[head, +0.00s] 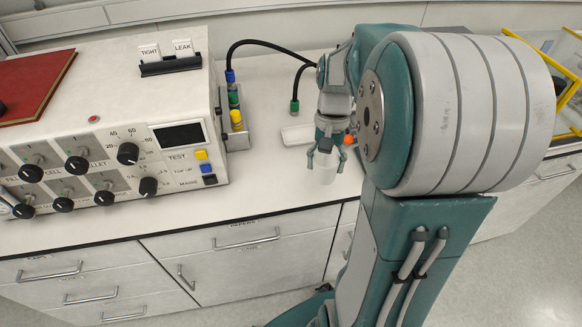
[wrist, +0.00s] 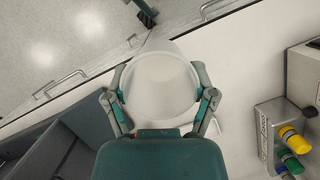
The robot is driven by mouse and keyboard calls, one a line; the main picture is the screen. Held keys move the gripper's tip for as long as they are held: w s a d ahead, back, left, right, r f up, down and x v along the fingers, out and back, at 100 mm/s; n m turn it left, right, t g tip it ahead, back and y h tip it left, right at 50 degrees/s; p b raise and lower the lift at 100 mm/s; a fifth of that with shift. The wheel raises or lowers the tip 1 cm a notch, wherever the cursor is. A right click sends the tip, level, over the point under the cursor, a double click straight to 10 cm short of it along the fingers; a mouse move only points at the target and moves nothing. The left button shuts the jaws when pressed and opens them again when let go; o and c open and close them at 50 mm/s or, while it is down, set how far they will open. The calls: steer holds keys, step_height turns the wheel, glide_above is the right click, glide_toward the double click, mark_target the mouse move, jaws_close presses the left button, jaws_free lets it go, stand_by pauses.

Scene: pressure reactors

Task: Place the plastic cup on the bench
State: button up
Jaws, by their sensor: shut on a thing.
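A translucent whitish plastic cup (wrist: 160,85) is between the two fingers of my gripper (wrist: 160,100) in the wrist view. The fingers are shut on it, one on each side. In the head view my gripper (head: 325,156) points down near the front edge of the white bench (head: 262,186), with the cup (head: 323,172) pale and partly hidden between the fingers. I cannot tell whether the cup's base touches the bench top.
A grey control unit (head: 100,130) with knobs and a red book (head: 35,85) on it stands at the left. Drawers (head: 235,260) are below the bench.

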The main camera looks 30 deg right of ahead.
steer(key=w+f, duration=0.2)
steer(key=w, duration=0.1)
steer(key=w+a+f, duration=0.1)
steer(key=w+f, duration=0.2)
steer(key=w, duration=0.1)
steer(key=w+f, duration=0.2)
steer(key=w, duration=0.1)
steer(key=shift+w+a+f, duration=0.15)
steer(key=shift+f, duration=0.1)
steer(key=shift+w+f, duration=0.65)
steer(key=shift+f, duration=1.55)
steer(key=shift+f, duration=0.1)
steer(key=o, duration=0.8)
steer(key=shift+o, duration=0.2)
